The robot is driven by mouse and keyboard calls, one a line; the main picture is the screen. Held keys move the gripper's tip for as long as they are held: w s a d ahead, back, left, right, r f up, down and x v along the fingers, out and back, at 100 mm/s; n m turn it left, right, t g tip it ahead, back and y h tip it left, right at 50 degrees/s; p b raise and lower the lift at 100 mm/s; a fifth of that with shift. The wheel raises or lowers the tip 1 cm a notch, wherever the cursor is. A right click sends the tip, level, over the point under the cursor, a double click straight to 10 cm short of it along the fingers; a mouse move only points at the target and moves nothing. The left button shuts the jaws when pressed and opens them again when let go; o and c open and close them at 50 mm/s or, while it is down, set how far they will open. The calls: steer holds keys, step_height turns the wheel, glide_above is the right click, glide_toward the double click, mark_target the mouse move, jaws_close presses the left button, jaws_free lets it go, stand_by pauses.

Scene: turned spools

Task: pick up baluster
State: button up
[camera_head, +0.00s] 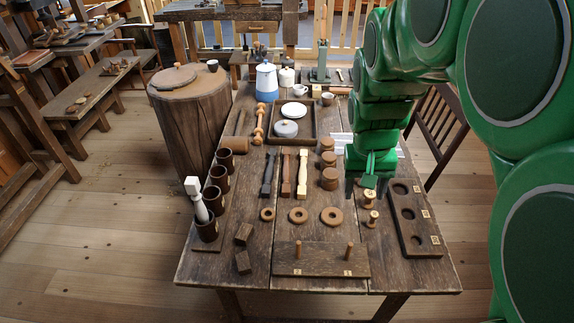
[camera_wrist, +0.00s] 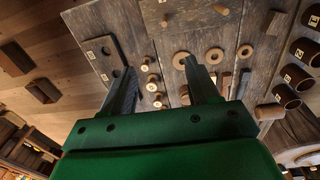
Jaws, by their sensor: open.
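Three balusters lie side by side mid-table in the head view: a dark one (camera_head: 268,175), a reddish-brown one (camera_head: 287,174) and a pale one (camera_head: 302,174). A white baluster (camera_head: 196,198) stands tilted in the nearest dark cup (camera_head: 207,229) at the left edge. My gripper (camera_head: 368,184) is to the right of the three lying balusters, by the small spools (camera_head: 373,218). In the wrist view my gripper (camera_wrist: 158,82) is open, with spools (camera_wrist: 152,78) visible between its fingers and nothing held.
A slotted board (camera_head: 421,240) with round recesses lies at the right edge. A pegged board (camera_head: 320,262) is at the front, behind it several wooden rings (camera_head: 298,215). Stacked brown discs (camera_head: 329,180) stand between the balusters and my gripper. A tray (camera_head: 306,136) holds dishes farther back.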

steer(key=w+a+f+t, duration=0.1)
steer(key=w+a+f, duration=0.15)
steer(key=w, duration=0.65)
steer(key=t+y, duration=0.1)
steer(key=t, duration=0.2)
glide_toward(286, 163)
steer(key=shift+f+n, duration=0.4)
steer(key=shift+f, duration=0.4)
steer(key=shift+x, duration=4)
steer(key=shift+w+d, duration=0.1)
steer(key=shift+r, duration=0.1)
jaws_close()
